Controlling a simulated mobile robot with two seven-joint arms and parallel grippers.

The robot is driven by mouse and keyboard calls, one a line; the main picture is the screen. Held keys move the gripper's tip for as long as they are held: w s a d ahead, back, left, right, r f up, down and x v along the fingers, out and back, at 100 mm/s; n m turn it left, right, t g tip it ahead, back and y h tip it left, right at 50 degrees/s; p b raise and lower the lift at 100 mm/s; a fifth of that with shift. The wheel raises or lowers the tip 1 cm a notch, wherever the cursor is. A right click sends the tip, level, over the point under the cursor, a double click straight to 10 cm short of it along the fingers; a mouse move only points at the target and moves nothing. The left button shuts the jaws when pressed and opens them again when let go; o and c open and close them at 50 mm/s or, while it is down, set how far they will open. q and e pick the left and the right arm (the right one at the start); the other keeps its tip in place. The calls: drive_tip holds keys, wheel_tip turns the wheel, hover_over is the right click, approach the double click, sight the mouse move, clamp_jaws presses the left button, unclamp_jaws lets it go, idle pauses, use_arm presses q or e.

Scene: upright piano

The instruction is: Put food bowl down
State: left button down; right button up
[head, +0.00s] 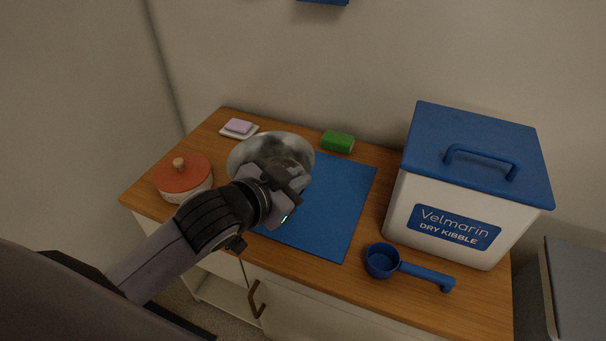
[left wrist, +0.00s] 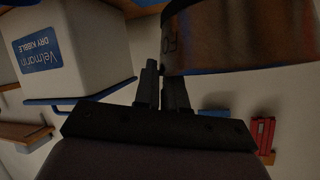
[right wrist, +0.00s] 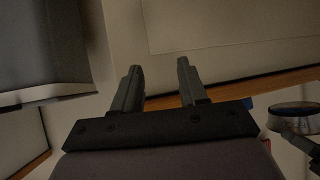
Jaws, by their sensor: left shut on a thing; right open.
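The food bowl (head: 262,147) is a shiny silver metal bowl over the left part of the blue mat (head: 330,205) in the head view. My left gripper (head: 290,180) is shut on its near side and hides part of it. In the left wrist view the bowl's wall (left wrist: 240,35) shows dark lettering, and the fingers (left wrist: 165,75) pinch its edge. Whether the bowl touches the mat is hard to tell. My right gripper (right wrist: 158,75) is open and empty in its wrist view, where the bowl (right wrist: 293,108) shows at the right edge.
A white kibble bin (head: 395,205) with a blue lid stands at the right of the wooden top (head: 300,267). A blue scoop (head: 383,261) lies before it. An orange-lidded pot (head: 183,172), a soap dish (head: 239,130) and a green sponge (head: 338,141) stand left and behind.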

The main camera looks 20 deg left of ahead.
use_arm(q)
drive_tip(key=w+d+r+m+g+h+p, duration=0.1)
drive_tip(key=w+r+m+g+h+p, duration=0.15)
drive_tip(key=w+r+p, duration=0.6)
drive_tip(key=shift+m+t, duration=0.25)
drive_tip(key=f, duration=0.6)
drive_tip(key=s+f+b, duration=0.1)
drive_tip(key=f, duration=0.5)
drive_tip(key=s+f+b, duration=0.1)
drive_tip(key=f, duration=0.4)
drive_tip(key=shift+d+f, duration=0.15)
drive_tip(key=shift+f, duration=0.25)
drive_tip(key=c, duration=1.2)
unclamp_jaws()
